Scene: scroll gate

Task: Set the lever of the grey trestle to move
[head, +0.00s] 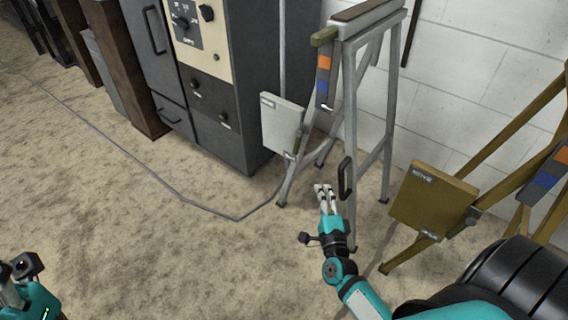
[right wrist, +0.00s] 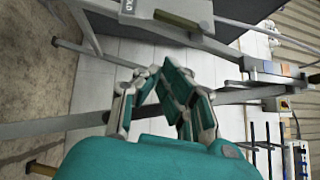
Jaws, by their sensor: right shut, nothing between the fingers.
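The grey trestle (head: 353,130) stands by the white wall, with a narrow orange-and-blue strip (head: 323,80) on its frame. A light grey labelled panel (head: 281,122) hangs on its left side, with an olive bar (head: 297,142) at the panel's lower right; the panel also shows in the right wrist view (right wrist: 190,8), with the bar (right wrist: 178,21). I cannot tell which small part is the lever. My right gripper (head: 323,188) is shut and empty, low in front of the trestle, apart from the panel. My left gripper (head: 20,268) is at the lower left, its jaws unclear.
A black handle (head: 345,180) is on the trestle's front leg, close to my right gripper. An ochre trestle (head: 398,252) with its own panel (head: 432,200) stands at the right. A dark cabinet (head: 215,120) is behind at the left. A cable (head: 180,196) crosses the open floor.

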